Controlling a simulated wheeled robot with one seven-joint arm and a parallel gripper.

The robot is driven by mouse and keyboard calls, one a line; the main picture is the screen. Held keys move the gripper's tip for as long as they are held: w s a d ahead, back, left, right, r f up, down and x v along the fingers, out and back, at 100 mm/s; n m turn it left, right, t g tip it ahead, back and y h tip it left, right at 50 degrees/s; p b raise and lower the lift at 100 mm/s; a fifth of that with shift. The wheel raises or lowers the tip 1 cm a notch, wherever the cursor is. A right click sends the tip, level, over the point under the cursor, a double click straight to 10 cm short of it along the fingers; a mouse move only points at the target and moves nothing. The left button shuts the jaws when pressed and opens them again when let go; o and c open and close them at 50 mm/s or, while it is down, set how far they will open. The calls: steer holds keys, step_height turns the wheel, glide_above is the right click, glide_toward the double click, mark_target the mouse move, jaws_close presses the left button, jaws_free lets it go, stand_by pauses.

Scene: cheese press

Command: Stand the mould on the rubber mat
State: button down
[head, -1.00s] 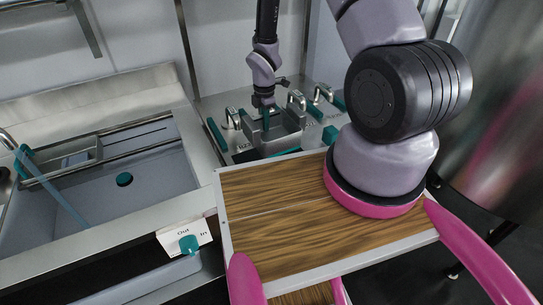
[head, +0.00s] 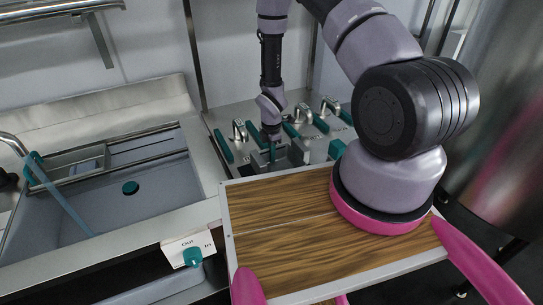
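A small grey metal box-like piece, which looks like the mould (head: 297,156), is at the back counter, just beyond the wooden board. My gripper (head: 272,146) points down at its left part, with a teal part between. The gripper looks shut on it, though the fingers are small and partly hidden. The mould looks upright. Its lower part is hidden behind the board's far edge, so I cannot tell whether it touches the surface. I cannot make out the rubber mat; the board may hide it.
A sink (head: 160,195) lies left. Several metal clamps with teal handles (head: 303,112) stand behind the mould. A teal block (head: 337,149) is right of it. An Out/In label (head: 187,247) hangs in front.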

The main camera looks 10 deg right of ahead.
steer(key=c, duration=1)
jaws_free()
steer(key=shift+f, duration=0.1)
steer(key=shift+c, duration=0.2)
step_height(320, 180, up, 12)
steer(key=shift+r, duration=0.15)
steer(key=shift+w+r, duration=0.1)
steer(key=shift+r, duration=0.1)
steer(key=s+d+r+m+t, duration=0.15)
steer(key=r+m, duration=0.45)
steer(key=r, duration=0.7)
steer(key=d+r+m+t, duration=0.25)
steer(key=r+m, duration=0.25)
steer(key=r, duration=0.9)
steer(key=s+d+r+m+t+y, duration=0.1)
steer(key=s+r+m+t+y, duration=0.1)
steer(key=s+r+m, duration=1.1)
steer(key=s+r+t, duration=0.1)
steer(key=s+r, duration=0.4)
steer(key=r, duration=0.1)
steer(key=shift+s, duration=0.2)
